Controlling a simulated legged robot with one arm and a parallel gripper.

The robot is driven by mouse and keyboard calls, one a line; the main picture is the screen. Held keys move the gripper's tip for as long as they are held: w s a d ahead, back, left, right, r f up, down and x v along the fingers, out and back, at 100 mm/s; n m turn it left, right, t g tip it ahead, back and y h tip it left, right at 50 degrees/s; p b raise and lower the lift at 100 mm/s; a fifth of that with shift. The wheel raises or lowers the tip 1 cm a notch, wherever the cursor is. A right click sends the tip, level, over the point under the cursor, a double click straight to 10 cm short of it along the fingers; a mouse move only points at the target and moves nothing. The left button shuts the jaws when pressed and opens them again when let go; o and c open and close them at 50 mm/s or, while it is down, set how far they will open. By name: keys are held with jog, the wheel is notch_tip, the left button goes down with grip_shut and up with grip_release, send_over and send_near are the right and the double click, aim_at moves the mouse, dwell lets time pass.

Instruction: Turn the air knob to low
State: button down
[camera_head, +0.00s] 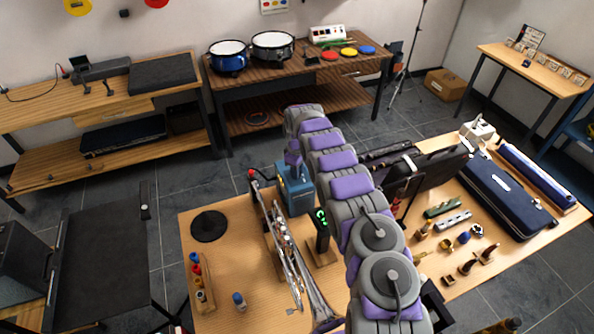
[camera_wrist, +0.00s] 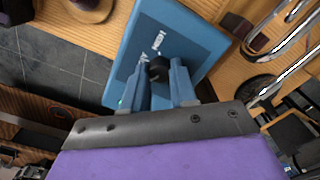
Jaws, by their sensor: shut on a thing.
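A blue box (camera_head: 297,193) stands near the far edge of the wooden table. In the wrist view, its blue face (camera_wrist: 148,35) fills the upper middle, with white lettering and marks around a small black knob (camera_wrist: 158,68). My gripper (camera_wrist: 160,76) reaches this face with its two blue fingers, one on each side of the knob, and is shut on it. The fingers hide part of the knob and the lower marks, so I cannot tell the knob's setting. In the head view, my gripper (camera_head: 293,160) is at the top of the box; the knob is hidden there.
A small stand with a green display (camera_head: 322,225) is close by on the near side. A black disc (camera_head: 208,226) lies at the left. Dark cases and small parts cover the table's right side.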

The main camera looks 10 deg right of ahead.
jog(key=c, duration=0.9)
grip_release()
notch_tip(320, 180, up, 17)
jog(key=p, duration=0.1)
jog(key=shift+w+r, duration=0.1)
